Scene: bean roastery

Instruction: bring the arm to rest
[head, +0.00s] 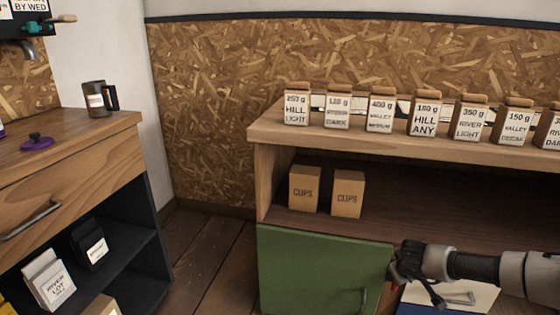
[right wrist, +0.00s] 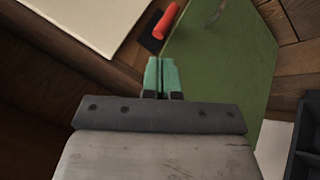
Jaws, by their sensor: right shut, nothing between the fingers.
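My right arm comes in from the right in the head view, and its dark right gripper (head: 408,264) is in front of the low shelf unit, by the right edge of the green door (head: 315,270). In the right wrist view the two green fingertips of the right gripper (right wrist: 161,70) are together with nothing between them. The green door also shows beyond them in that view (right wrist: 225,70). My left gripper is in neither view.
Several labelled coffee bags (head: 425,115) stand in a row on the wooden shelf top (head: 270,133). Two CUPS boxes (head: 304,190) sit on the shelf below. A counter (head: 60,150) with a dark mug (head: 97,100) is at left.

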